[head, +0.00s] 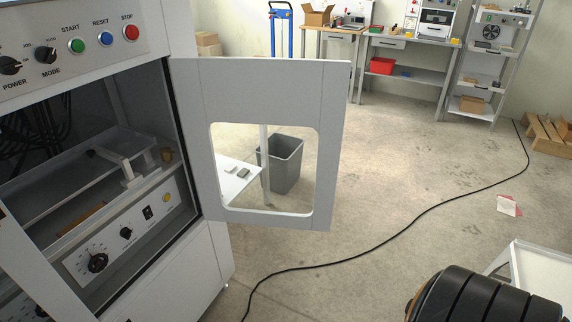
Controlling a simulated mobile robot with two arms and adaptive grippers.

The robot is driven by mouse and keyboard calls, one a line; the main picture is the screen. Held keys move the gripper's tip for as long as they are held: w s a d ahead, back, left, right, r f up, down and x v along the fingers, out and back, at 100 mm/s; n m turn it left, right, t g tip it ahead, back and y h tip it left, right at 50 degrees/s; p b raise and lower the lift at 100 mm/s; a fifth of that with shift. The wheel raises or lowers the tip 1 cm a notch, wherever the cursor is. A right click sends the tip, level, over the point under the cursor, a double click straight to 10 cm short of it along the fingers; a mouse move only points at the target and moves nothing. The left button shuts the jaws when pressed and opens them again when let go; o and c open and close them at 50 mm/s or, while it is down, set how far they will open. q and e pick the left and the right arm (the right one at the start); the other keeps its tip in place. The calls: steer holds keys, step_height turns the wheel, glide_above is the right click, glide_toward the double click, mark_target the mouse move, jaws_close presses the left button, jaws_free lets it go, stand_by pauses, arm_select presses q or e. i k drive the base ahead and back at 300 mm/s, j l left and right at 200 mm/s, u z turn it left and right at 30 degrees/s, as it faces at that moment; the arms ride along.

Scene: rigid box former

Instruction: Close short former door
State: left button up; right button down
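The box former (215,262) is a light grey cabinet on the left of the head view. Its short door (327,150), a pale panel with a rounded window opening, stands swung out to the right from the cabinet's front edge. The opening behind it shows a dark interior with a clear-sided tray and a lower control panel (130,228). Neither gripper shows. A black, ribbed rounded part, probably of my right arm, is at the bottom right, well apart from the door.
A grey bin (287,165) stands behind the door, partly seen through its window. A black cable (400,228) crosses the floor. A white table or cart corner (540,265) is at lower right. Workbenches (420,42) and a shelf rack (480,85) stand at the back. The middle floor is mostly clear.

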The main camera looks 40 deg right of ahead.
mark_target(280, 91)
steer(key=k+u, duration=0.15)
steer(key=u, duration=0.3)
steer(key=k+u, duration=0.1)
steer(key=u, duration=0.4)
steer(key=k+j+u, duration=0.1)
steer(key=u, duration=0.35)
steer(key=l, duration=0.45)
steer(key=k+l+u, duration=0.1)
steer(key=l, duration=0.3)
steer(key=k+l, duration=0.1)
steer(key=l, duration=0.35)
steer(key=k+l+u, duration=0.1)
steer(key=l, duration=0.3)
steer(key=k+l, duration=0.1)
steer(key=l, duration=0.3)
steer(key=k+l, duration=0.1)
steer(key=l, duration=0.35)
steer(key=k+l, duration=0.1)
steer(key=l, duration=0.35)
steer(key=k+l, duration=0.1)
steer(key=l, duration=0.35)
steer(key=k+l, duration=0.1)
steer(key=l, duration=0.35)
steer(key=k+l, duration=0.1)
steer(key=l, duration=0.35)
steer(key=k+l, duration=0.1)
steer(key=l, duration=0.35)
steer(key=u, duration=0.05)
